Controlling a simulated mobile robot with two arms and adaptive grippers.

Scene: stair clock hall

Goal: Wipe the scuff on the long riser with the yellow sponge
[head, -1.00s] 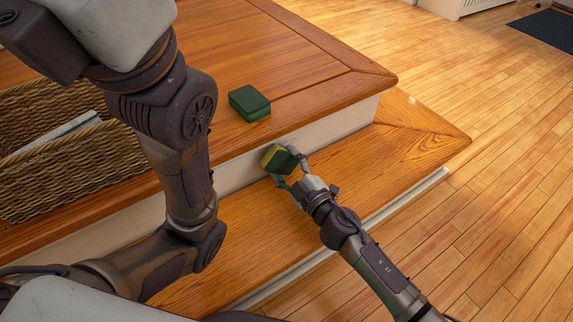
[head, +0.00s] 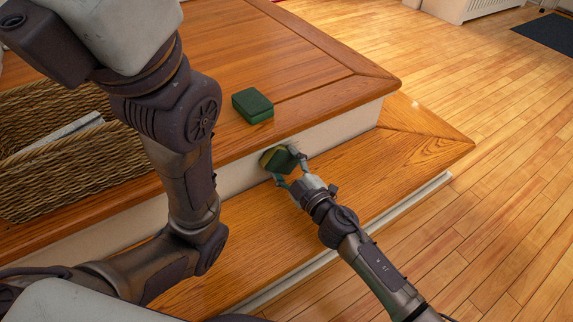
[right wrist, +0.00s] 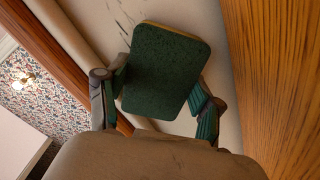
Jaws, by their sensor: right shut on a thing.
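My right gripper (head: 289,174) is shut on the yellow sponge (head: 277,159), which has a dark green pad. The sponge is at the white long riser (head: 338,126), below the wooden edge; I cannot tell whether it touches. In the right wrist view the sponge's dark green face (right wrist: 165,72) sits between both fingers, with a thin yellowish edge. Dark streaks of the scuff (right wrist: 123,22) show on the riser just beyond the sponge's upper left corner; the sponge may hide more. My left arm crosses the head view, but its gripper is out of view.
A dark green block (head: 253,105) lies on the upper wooden platform, near its edge. A wicker basket (head: 62,182) stands at the left behind my left arm. The lower wooden step (head: 395,157) is bare to the right of my right gripper. Open plank floor lies at right.

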